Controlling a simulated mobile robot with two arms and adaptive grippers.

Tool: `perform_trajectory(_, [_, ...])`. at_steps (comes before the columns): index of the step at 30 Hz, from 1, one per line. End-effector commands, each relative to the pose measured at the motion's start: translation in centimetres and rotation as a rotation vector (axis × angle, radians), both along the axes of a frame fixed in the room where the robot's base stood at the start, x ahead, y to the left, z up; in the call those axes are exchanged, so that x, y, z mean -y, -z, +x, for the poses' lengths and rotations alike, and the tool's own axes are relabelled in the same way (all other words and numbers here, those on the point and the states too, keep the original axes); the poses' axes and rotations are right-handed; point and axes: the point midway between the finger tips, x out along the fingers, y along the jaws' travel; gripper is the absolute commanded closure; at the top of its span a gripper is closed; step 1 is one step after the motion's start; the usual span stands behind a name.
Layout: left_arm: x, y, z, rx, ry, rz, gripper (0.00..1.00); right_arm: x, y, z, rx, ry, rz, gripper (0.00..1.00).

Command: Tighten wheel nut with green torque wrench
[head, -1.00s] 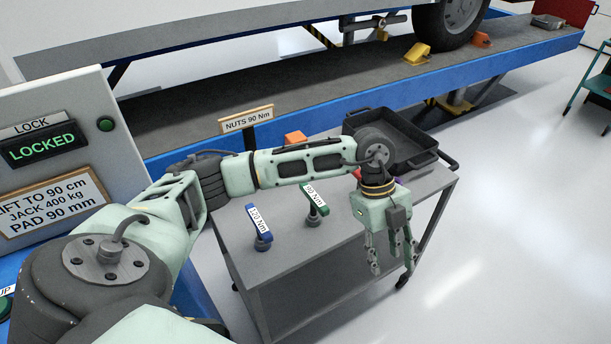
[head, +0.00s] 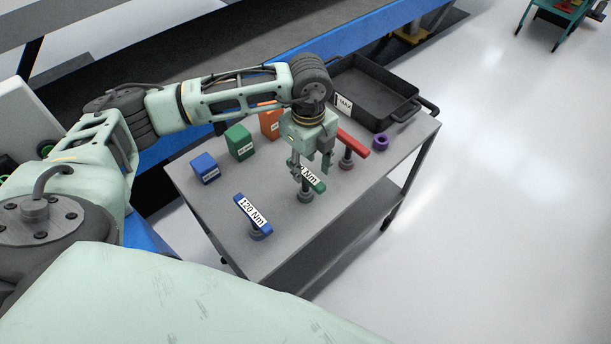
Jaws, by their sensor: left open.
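The green torque wrench (head: 317,186) stands on the grey cart in the head view, its label partly covered by my gripper. My left gripper (head: 312,170) is open and points down right at the green wrench's handle. One finger is in front of the handle; I cannot tell whether they touch. The blue wrench (head: 252,212), labelled 120 Nm, stands to the left and nearer. The red wrench (head: 352,143) stands to the right. No wheel nut is seen now. My right gripper is not in view.
The grey cart (head: 290,247) also carries a blue block (head: 205,168), a green block (head: 240,142), an orange block (head: 269,121), a purple ring (head: 380,142) and a black tray (head: 375,91). The blue lift edge (head: 340,50) runs behind. Open floor lies to the right.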

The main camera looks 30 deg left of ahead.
Motion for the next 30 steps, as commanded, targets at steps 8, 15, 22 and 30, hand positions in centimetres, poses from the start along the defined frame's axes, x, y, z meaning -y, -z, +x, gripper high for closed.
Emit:
perform_trajectory(8, [-0.3,3.4,0.0,-0.003,0.000,0.000,0.59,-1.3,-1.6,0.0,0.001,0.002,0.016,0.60])
perform_trajectory(15, [-0.3,3.7,0.1,-0.001,0.000,-0.001,0.59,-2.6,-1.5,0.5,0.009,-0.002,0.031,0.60])
perform_trajectory(22, [-0.3,3.7,0.1,-0.001,0.000,-0.001,0.79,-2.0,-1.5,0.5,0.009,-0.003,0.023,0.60])
perform_trajectory(30, [-0.3,3.6,0.1,0.000,-0.001,-0.001,1.00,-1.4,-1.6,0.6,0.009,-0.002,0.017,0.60])
